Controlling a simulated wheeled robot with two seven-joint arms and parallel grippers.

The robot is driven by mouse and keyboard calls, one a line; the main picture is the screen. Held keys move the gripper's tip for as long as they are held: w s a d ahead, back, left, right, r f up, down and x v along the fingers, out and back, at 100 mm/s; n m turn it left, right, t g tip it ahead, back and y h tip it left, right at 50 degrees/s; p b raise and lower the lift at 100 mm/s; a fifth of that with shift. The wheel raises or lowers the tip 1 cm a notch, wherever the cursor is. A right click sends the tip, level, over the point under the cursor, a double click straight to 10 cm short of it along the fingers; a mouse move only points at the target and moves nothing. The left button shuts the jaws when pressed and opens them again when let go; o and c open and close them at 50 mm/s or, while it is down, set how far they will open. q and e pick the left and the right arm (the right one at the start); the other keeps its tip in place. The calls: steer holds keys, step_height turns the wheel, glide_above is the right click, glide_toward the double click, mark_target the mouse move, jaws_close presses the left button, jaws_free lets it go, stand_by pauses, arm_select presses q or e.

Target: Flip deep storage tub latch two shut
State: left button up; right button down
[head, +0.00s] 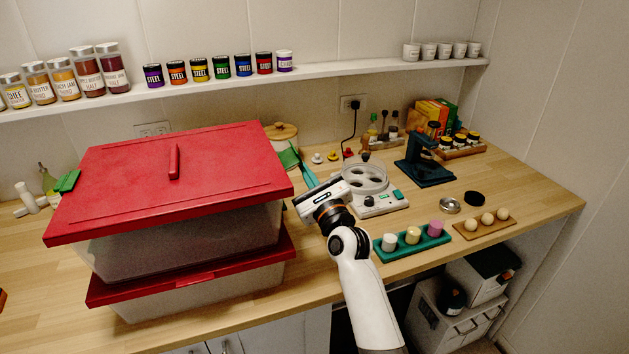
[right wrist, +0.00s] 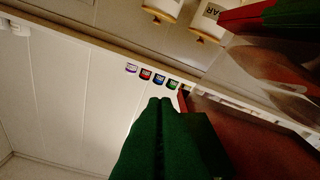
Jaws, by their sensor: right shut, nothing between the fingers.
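The deep storage tub has a clear body (head: 180,240) and a large red lid (head: 120,185). A green latch (head: 67,181) sticks out at the lid's left edge. Another green latch (head: 288,157) stands tilted up at the right edge. My right gripper (head: 300,158) is just right of that latch, its teal fingers together and empty; I cannot tell whether they touch it. In the right wrist view the closed dark green fingers (right wrist: 162,105) point up beside the red lid (right wrist: 228,120). My left gripper is not in view.
A second red-lidded tub (head: 210,293) sits beneath. A kitchen scale (head: 380,203), a teal tray (head: 415,244) and a dark blue stand (head: 425,170) are to the right. A shelf (head: 330,72) with jars runs behind.

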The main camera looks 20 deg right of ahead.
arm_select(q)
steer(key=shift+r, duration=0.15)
arm_select(e)
steer(key=shift+a+r, duration=0.1)
steer(key=shift+r, duration=0.1)
steer(key=shift+w, duration=0.1)
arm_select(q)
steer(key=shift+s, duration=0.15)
arm_select(e)
steer(key=shift+r+n, duration=0.1)
steer(key=shift+n, duration=0.2)
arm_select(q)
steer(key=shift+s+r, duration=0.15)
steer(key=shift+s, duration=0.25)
arm_select(e)
steer(key=shift+r+n, duration=0.2)
steer(key=shift+n, duration=0.2)
